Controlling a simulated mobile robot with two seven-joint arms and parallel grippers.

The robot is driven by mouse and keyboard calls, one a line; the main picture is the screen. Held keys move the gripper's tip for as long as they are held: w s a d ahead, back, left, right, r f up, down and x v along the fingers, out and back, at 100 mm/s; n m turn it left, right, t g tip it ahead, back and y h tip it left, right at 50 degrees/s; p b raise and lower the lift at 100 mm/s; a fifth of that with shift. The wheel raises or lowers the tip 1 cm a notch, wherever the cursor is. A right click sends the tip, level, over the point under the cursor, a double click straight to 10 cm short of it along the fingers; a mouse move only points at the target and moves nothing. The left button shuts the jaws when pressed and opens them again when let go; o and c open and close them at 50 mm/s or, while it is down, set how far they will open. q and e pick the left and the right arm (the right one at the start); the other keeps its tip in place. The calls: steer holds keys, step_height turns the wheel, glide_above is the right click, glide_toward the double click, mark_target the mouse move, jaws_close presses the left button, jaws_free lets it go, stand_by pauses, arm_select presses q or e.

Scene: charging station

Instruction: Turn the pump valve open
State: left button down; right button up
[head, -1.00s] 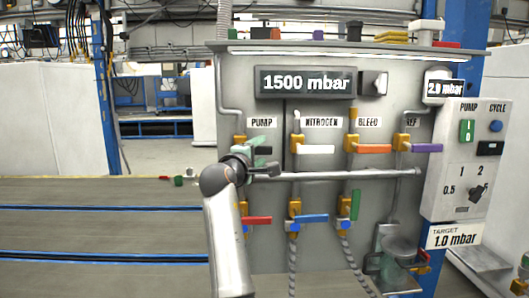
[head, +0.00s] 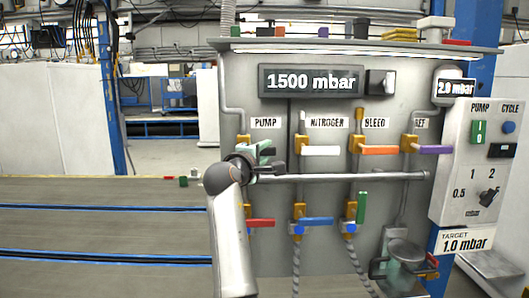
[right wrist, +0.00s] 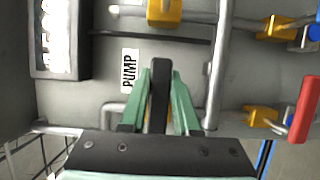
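The pump valve's black handle (right wrist: 158,95) lies between the green fingers of my right gripper (right wrist: 160,80) in the right wrist view, with a finger close on each side. In the head view the right gripper (head: 265,153) is at the panel, just below the PUMP label, and largely covers this valve. The handle appears to point sideways, to the right in the head view. The yellow valve body (head: 243,140) shows only in part behind the gripper. My left gripper is in neither view.
White (head: 321,151), orange (head: 380,150) and purple (head: 435,150) handles sit to the right. Red (head: 261,223), blue (head: 316,221) and green (head: 361,207) handles sit below a horizontal pipe (head: 350,177). The display (head: 311,81) reads 1500 mbar. The bench (head: 100,230) at left is mostly clear.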

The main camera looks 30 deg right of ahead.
jaws_close()
stand_by(0.9)
